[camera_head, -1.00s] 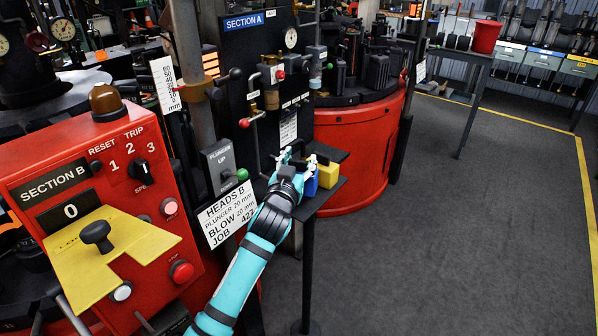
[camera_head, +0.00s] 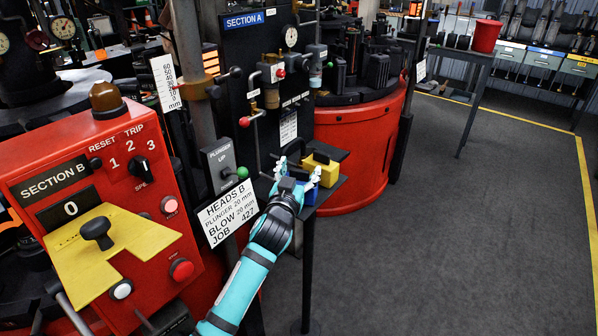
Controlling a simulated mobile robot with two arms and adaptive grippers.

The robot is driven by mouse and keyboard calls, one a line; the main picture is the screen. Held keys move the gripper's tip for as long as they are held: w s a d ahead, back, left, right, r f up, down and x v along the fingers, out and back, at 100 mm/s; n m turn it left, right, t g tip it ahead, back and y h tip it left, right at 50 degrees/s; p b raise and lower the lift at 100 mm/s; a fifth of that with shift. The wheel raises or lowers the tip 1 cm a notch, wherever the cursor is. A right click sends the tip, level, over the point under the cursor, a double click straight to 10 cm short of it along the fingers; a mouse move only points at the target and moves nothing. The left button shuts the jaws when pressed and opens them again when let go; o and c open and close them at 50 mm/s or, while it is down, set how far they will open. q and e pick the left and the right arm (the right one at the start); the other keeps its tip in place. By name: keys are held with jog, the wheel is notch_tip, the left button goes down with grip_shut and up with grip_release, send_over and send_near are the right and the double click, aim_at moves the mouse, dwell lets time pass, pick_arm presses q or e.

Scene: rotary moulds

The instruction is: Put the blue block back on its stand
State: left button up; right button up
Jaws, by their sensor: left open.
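A blue block (camera_head: 310,193) sits on a small dark stand (camera_head: 332,194) with a thin post, in the middle of the head view. A yellow block (camera_head: 328,174) is just behind and to the right of it. My left gripper (camera_head: 299,172) is over the near left side of the stand, its pale fingertips spread apart. It is open. The blue block shows partly beside the right finger; the gripper hides the rest. I cannot tell whether finger and block touch. My right gripper is not in view.
A red control box (camera_head: 95,215) marked Section B stands at the left. A white Heads B card (camera_head: 228,213) hangs left of my gripper. A red round machine base (camera_head: 365,150) is behind the stand. The grey floor at the right is clear.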

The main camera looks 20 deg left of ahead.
pick_arm(q)
jog(key=shift+r, duration=0.2)
jog(key=shift+s+f, duration=0.15)
jog(key=shift+s, duration=0.15)
jog(key=s, duration=1.1)
jog(key=shift+s+d, duration=0.2)
jog(key=shift+d, duration=0.1)
